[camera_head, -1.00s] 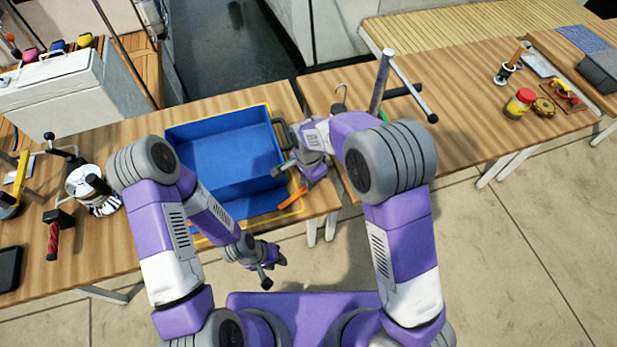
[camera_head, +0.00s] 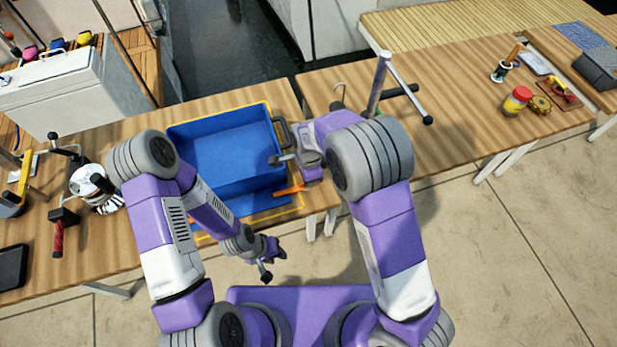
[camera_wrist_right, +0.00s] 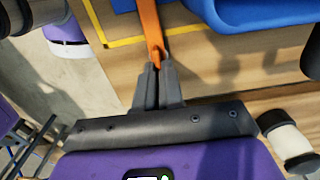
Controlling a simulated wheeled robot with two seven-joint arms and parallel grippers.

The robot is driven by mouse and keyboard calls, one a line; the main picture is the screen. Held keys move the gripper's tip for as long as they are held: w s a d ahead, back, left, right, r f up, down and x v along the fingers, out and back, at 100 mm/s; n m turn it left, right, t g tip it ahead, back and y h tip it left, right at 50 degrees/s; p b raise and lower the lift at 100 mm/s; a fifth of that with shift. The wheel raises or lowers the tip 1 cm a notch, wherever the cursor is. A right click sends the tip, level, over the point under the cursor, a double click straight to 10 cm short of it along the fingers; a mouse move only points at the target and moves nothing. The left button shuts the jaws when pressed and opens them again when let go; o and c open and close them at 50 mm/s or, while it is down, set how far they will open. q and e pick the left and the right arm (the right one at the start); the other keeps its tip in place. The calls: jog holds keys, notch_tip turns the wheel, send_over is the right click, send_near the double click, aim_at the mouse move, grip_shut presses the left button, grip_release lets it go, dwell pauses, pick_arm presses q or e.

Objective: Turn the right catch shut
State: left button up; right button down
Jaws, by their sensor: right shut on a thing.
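A slim orange lever (camera_head: 289,191), which looks like the right catch, lies by the front right corner of the blue tub (camera_head: 225,150). My right gripper (camera_head: 307,184) is at its right end. In the right wrist view, my right gripper (camera_wrist_right: 157,75) is shut on the near end of the orange lever (camera_wrist_right: 149,25); the fingers hide that end. The lever's far end runs out of that view. My left gripper (camera_head: 280,254) hangs in front of the table edge, away from the tub; its fingers are too small to judge.
A dark handle (camera_head: 282,130) is on the tub's right side. A yellow outline (camera_head: 292,209) marks the wooden table around it. A metal post with a crossbar (camera_head: 378,85) stands behind my right arm. A red-handled tool (camera_head: 58,235) and a striped mug (camera_head: 88,182) are at left.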

jog(key=c, duration=1.3)
grip_release()
jog(key=shift+o, duration=0.2)
jog(key=shift+r, duration=0.1)
notch_tip(320, 180, up, 7)
jog(key=shift+r+p, duration=0.2)
jog(key=shift+p, duration=0.65)
